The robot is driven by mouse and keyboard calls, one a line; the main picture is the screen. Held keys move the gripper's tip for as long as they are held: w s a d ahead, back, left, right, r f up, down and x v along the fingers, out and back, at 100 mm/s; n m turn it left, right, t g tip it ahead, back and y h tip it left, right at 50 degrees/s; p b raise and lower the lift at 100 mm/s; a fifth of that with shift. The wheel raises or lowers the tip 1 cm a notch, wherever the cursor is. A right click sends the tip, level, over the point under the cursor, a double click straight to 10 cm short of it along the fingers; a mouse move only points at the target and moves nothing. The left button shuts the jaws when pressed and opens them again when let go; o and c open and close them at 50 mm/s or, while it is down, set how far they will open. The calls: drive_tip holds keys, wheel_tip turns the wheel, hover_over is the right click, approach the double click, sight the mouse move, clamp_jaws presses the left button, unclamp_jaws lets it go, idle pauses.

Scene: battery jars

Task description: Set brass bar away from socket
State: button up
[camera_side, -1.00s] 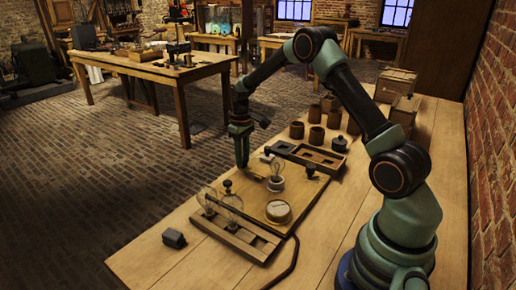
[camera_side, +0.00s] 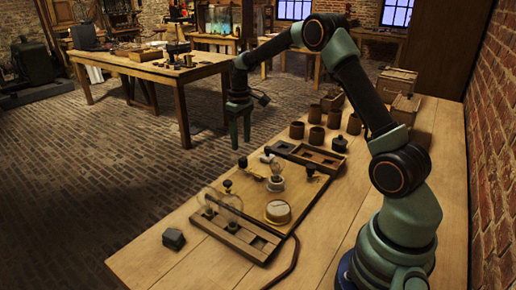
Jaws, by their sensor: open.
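My gripper (camera_side: 239,143) is open and points down, with nothing between its fingers. It hangs in the air above and behind the wooden board (camera_side: 303,192), clear of the things on it. A glass bulb (camera_side: 278,170) stands upright in a pale socket (camera_side: 276,185) on the board. A small brass bar (camera_side: 257,177) shows to the left of the socket, near a dark terminal knob (camera_side: 243,162). It is too small to tell whether the bar touches the socket.
A round dial (camera_side: 278,211) sits on the board. A wooden rack (camera_side: 235,237) with clear glass pieces stands in front, and a dark block (camera_side: 173,239) lies left of it. A compartment tray (camera_side: 317,158) and several brown pots (camera_side: 316,114) are behind.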

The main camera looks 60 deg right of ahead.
wheel_tip(320, 180, up, 6)
drive_tip(key=shift+f, duration=0.25)
drive_tip(key=s+a+r+t, duration=0.3)
drive_tip(key=s+a+r, duration=0.6)
drive_tip(key=a, duration=0.1)
drive_tip(key=s+a+t, duration=0.1)
drive_tip(key=s+a, duration=0.2)
drive_tip(key=s, duration=0.2)
drive_tip(key=s+a+f+t, duration=0.1)
drive_tip(key=s+a, duration=0.2)
drive_tip(key=s, duration=0.2)
drive_tip(key=shift+s+t, duration=0.25)
drive_tip(key=shift+t, duration=0.05)
